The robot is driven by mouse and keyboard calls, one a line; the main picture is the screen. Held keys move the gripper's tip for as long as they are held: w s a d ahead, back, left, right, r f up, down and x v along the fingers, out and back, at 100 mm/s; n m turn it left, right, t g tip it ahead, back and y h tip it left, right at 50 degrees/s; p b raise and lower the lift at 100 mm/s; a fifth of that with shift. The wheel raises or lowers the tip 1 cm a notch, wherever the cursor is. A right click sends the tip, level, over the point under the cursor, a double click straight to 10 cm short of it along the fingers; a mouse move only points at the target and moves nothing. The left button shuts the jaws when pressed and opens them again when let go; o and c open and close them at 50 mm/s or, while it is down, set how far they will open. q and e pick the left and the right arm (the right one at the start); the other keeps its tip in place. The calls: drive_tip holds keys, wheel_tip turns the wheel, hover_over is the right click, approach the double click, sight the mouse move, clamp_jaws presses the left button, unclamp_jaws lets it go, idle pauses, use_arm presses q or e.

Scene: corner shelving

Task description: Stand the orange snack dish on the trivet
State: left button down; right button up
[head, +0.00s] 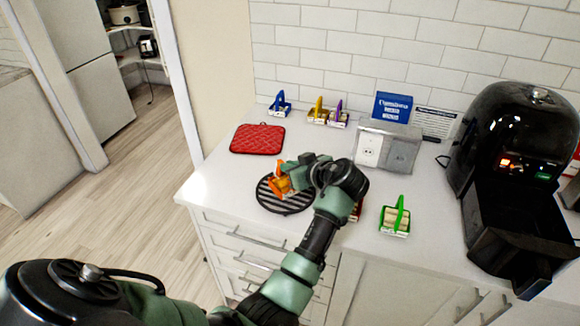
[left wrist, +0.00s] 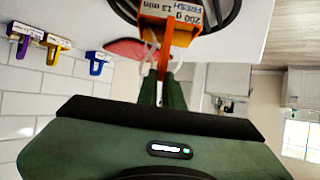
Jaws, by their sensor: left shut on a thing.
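The orange snack dish (head: 281,184) has a tall handle and is over the round black slatted trivet (head: 268,200) on the white counter. My left gripper (head: 291,173) is shut on its handle. In the left wrist view the orange dish (left wrist: 168,32) shows a white label, with the gripper fingers (left wrist: 162,68) at its handle. Part of the trivet's dark rim (left wrist: 232,14) curves around it there. The gripper and forearm hide part of the trivet. I cannot tell whether the dish's base touches the trivet. My right gripper is not in view.
A red pot holder (head: 258,139) lies behind the trivet. Blue (head: 280,105), yellow (head: 318,112) and purple (head: 338,117) dishes stand near the wall. A green dish (head: 395,217) and a partly hidden red item (head: 357,211) are to the right.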

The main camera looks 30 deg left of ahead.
use_arm(q)
drive_tip(key=shift+s+d, duration=0.1)
idle(0.3)
drive_tip(key=c, duration=1.5)
unclamp_jaws()
drive_tip(key=shift+f, duration=0.15)
